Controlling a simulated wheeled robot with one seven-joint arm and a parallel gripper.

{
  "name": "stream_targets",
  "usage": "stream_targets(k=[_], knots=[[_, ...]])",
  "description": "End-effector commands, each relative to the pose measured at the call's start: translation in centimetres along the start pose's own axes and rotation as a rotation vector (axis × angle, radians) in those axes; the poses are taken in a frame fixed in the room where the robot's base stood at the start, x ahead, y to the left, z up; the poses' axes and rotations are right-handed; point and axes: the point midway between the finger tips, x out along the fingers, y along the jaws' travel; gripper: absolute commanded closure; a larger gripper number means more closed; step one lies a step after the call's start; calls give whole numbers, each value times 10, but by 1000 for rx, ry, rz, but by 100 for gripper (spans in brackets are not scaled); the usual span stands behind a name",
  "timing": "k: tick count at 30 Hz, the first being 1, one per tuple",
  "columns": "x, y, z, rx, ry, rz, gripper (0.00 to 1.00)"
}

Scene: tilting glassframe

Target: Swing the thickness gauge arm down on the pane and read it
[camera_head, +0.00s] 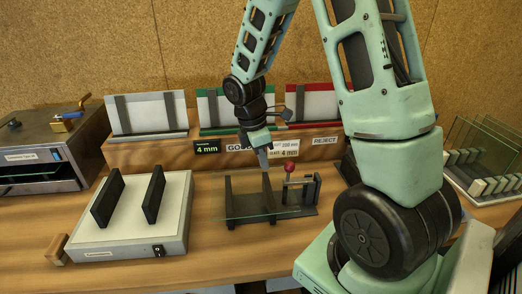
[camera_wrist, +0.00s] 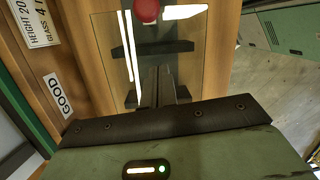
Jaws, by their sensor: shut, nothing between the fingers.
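A clear glass pane (camera_head: 243,207) lies across a dark fixture (camera_head: 311,210) on the bench; it also shows in the wrist view (camera_wrist: 104,48). The thickness gauge (camera_head: 303,183) is at the fixture's right end, with a red ball knob (camera_head: 290,168) on a thin stem that looks upright. The knob shows at the top of the wrist view (camera_wrist: 146,9). My gripper (camera_head: 264,163) points down above the fixture, just left of the knob and apart from it. Its fingers (camera_wrist: 157,80) are shut and empty. I cannot make out a gauge reading.
A white block with two black uprights (camera_head: 137,216) stands left. Behind are a green 4 mm display (camera_head: 207,148), a GOOD label (camera_head: 238,147), a REJECT label (camera_head: 326,141) and frame racks. A grey machine (camera_head: 50,150) is far left; a glass rack (camera_head: 485,165) is right.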

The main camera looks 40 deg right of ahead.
Motion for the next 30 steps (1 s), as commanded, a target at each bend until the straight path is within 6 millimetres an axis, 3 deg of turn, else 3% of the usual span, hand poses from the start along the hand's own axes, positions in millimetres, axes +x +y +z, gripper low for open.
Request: stream_targets(k=[8, 9, 16, 30], knots=[[54, -1, 2, 1, -1, -4, 100], [44, 0, 11, 5, 0, 1, 100], [38, 0, 34, 4, 0, 0, 100], [37, 0, 38, 1, 4, 0, 100]])
